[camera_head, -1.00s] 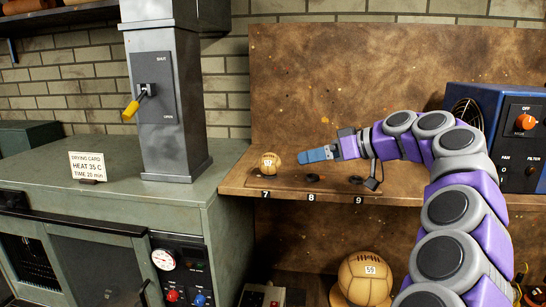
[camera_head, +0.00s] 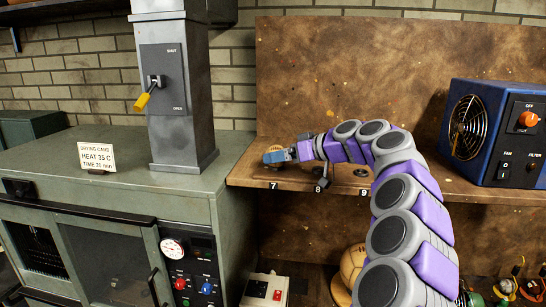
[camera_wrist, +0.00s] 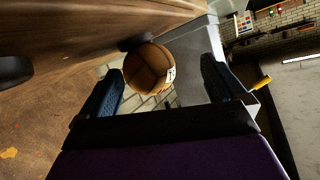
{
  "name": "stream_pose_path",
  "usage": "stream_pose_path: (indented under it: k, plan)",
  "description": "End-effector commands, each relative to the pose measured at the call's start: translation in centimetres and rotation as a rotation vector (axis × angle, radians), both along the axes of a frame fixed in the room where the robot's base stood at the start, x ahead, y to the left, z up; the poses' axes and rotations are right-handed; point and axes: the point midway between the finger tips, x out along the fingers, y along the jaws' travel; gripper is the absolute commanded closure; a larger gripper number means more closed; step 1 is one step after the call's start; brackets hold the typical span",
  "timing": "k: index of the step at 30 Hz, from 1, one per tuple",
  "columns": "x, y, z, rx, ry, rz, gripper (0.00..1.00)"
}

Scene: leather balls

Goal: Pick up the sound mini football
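The mini football (camera_head: 273,149) is a small tan leather ball with a dark-marked pale label, at position 7 on the wooden shelf (camera_head: 410,186). In the head view it is partly hidden behind my gripper (camera_head: 272,157). In the wrist view the ball (camera_wrist: 148,66) shows ahead, between the two blue fingers of my gripper (camera_wrist: 160,85). The fingers are apart, with a gap on each side of the ball. The ball lies nearer the left finger. Whether its near side is inside the fingertips I cannot tell.
A larger tan ball (camera_head: 351,264) sits below the shelf, partly behind my arm. A blue fan unit (camera_head: 490,135) stands at the shelf's right. A green drying cabinet (camera_head: 130,210) with a grey column (camera_head: 178,110) is left. An empty dark ring (camera_head: 361,172) lies at position 9.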

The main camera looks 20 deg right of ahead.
Motion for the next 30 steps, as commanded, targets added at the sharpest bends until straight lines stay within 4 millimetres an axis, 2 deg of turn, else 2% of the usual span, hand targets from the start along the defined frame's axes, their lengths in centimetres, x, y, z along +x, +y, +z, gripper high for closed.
stream_pose_path:
  k: [5, 9, 17, 22, 30]
  plan:
    - [2.0, -0.1, -0.8, 0.005, 0.003, -0.002, 0.03]
    - [3.5, 0.7, -1.7, 0.008, 0.005, -0.002, 0.03]
    - [4.0, 1.9, -1.9, 0.001, 0.003, -0.004, 0.03]
    - [4.0, 2.2, -1.8, -0.001, 0.004, -0.002, 0.17]
    - [3.9, 1.5, -1.8, 0.004, 0.002, -0.002, 0.43]
